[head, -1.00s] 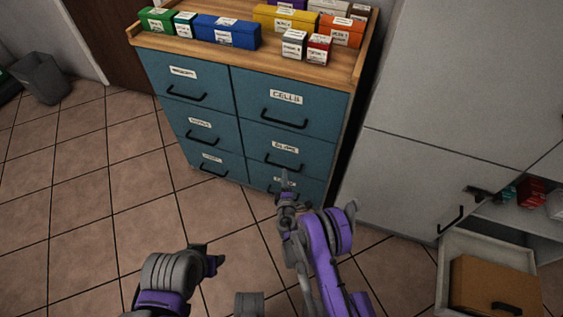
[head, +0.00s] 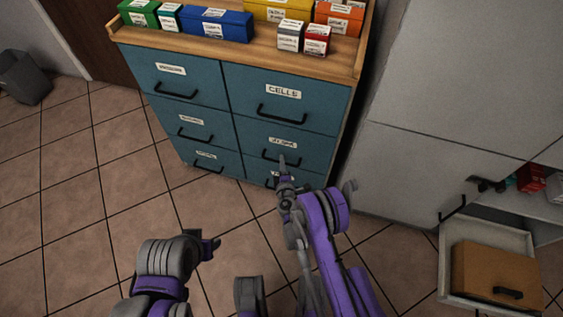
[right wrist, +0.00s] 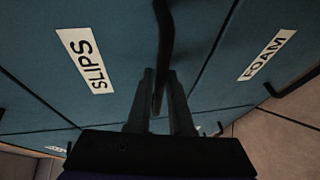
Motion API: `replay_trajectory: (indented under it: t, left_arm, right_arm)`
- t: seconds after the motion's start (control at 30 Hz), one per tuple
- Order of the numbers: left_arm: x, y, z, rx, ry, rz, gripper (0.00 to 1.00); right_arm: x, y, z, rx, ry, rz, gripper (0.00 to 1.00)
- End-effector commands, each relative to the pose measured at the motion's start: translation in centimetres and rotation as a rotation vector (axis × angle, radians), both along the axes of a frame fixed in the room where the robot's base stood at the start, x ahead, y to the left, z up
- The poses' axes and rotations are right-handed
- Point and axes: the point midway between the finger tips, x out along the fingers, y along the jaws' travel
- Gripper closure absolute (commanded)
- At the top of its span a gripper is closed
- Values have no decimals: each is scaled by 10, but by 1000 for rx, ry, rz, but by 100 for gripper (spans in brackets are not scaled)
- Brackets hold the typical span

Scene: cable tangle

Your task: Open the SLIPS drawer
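The SLIPS drawer is the middle drawer in the right column of the blue cabinet; its front (head: 315,147) is flush, so it is closed. Its white label (right wrist: 85,60) reads SLIPS in the right wrist view. Its dark bar handle (right wrist: 164,35) runs down between the fingers of my right gripper (right wrist: 162,80), which are close together on either side of it with little gap. In the head view my right gripper (head: 285,162) is at this handle and hides part of it. My left gripper (head: 212,245) is low and away from the cabinet; its fingers are unclear.
The FOAM drawer, labelled in the right wrist view (right wrist: 267,55), is just below. The CELLS drawer (head: 240,85) is above. Several boxes stand on the wooden top (head: 180,47). At the right, an open light drawer (head: 445,275) holds a brown box.

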Motion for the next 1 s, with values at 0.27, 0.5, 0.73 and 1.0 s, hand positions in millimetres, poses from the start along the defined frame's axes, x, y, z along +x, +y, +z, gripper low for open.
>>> replay_trajectory:
  t: [0.27,0.5,0.73,1.0]
  left_arm:
    - [0,0,0,0,0,0,50]
    - [0,0,0,0,0,0,50]
    - [0,0,0,0,0,0,50]
    - [0,0,0,0,0,0,50]
  right_arm:
    - [0,0,0,0,0,0,100]
    - [0,0,0,0,0,0,100]
    - [0,0,0,0,0,0,100]
    - [0,0,0,0,0,0,100]
